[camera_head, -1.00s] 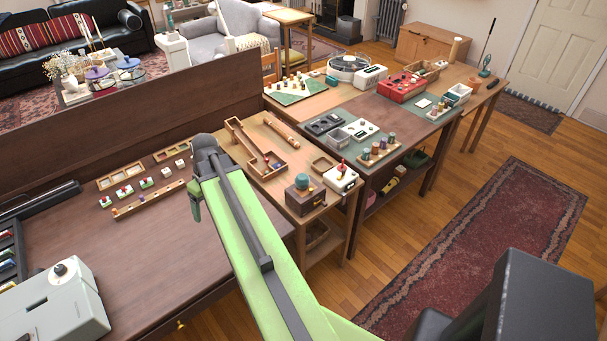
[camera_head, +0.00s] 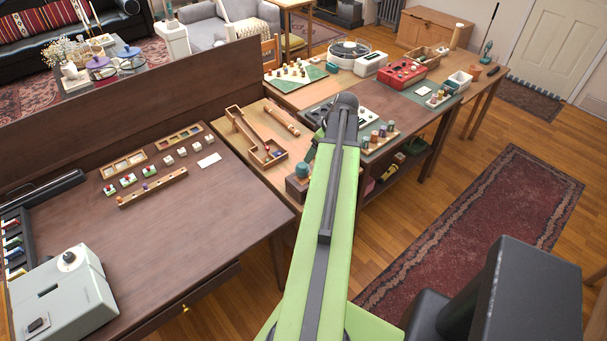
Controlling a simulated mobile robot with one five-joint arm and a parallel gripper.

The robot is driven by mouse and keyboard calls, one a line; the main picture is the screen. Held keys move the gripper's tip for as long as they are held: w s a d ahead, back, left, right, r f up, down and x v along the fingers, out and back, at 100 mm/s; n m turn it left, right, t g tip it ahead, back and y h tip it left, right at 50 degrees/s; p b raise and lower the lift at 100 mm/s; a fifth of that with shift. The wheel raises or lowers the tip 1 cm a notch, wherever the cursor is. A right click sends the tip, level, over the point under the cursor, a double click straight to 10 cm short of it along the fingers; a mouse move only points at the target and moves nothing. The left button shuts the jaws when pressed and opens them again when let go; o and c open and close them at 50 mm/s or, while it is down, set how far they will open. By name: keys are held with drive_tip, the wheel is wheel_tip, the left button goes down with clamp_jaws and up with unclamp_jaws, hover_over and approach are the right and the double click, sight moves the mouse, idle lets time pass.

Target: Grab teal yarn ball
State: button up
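A small round teal thing (camera_head: 302,169), which looks like the teal yarn ball, sits on top of a brown box (camera_head: 297,187) near the front edge of the light wooden table (camera_head: 255,122). It is small in the picture, and its yarn texture cannot be made out. My green arm reaches forward just to its right and covers part of the table there. My gripper (camera_head: 314,146) shows only as a small dark and green part left of the arm's far end, above and beyond the teal ball in the picture. Its fingers are mostly hidden, and I see nothing held.
A wooden tray (camera_head: 262,150) stands left of the teal ball. Spools on a board (camera_head: 379,137) stand to the right, beyond my arm. The dark desk (camera_head: 190,225) at left holds small blocks and a grey machine (camera_head: 62,295). Its right part is clear.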

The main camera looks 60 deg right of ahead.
sight(305, 166)
drive_tip(key=b+x, duration=0.6)
drive_tip(key=x, duration=0.2)
drive_tip(key=shift+d+f, duration=0.1)
drive_tip(key=shift+f, duration=0.2)
drive_tip(key=shift+w+f+b, duration=0.1)
drive_tip(key=shift+f+b, duration=0.05)
drive_tip(key=shift+b, duration=0.15)
drive_tip(key=b+x, duration=0.4)
drive_tip(key=x, duration=0.1)
drive_tip(key=shift+w+b, duration=0.1)
drive_tip(key=shift+b, duration=0.25)
drive_tip(key=shift+c, duration=0.2)
drive_tip(key=c, duration=1.4)
